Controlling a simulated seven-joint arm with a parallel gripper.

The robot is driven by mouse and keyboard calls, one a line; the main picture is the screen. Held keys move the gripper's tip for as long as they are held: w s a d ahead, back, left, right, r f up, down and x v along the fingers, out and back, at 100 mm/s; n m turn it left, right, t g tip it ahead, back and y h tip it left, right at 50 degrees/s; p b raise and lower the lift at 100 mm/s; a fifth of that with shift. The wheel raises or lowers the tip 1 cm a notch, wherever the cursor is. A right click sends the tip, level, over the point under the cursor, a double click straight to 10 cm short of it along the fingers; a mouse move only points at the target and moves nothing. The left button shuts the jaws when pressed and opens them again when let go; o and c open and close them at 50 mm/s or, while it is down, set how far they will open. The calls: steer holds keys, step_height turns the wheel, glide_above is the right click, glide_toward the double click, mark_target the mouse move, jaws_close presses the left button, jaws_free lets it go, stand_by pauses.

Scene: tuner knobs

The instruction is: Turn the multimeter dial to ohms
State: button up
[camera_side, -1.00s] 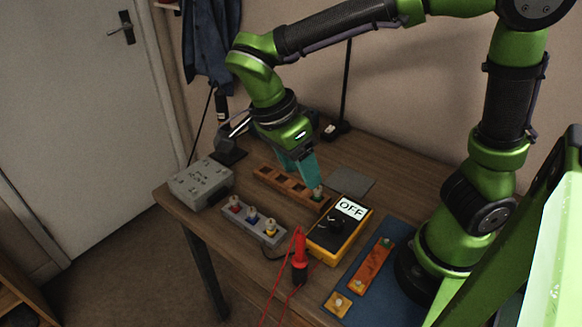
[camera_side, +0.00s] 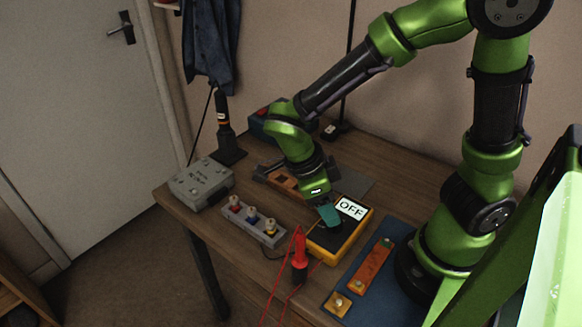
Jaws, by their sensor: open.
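The yellow and black multimeter (camera_side: 348,241) lies on the wooden table near its front edge. Its white display (camera_side: 351,209) reads OFF. My gripper (camera_side: 328,222) points down over the multimeter's face, with its teal fingers where the dial is. The dial is hidden behind the fingers, so I cannot tell whether they touch it or stand around it. My gripper is open.
A red probe (camera_side: 300,252) with a red lead stands at the multimeter's front left. A grey strip with several coloured knobs (camera_side: 252,221) and a grey box (camera_side: 201,184) are to the left. A blue mat (camera_side: 378,295) with orange blocks (camera_side: 371,267) is to the right.

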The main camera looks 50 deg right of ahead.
steer(key=shift+x, duration=2.35)
steer(key=c, duration=1)
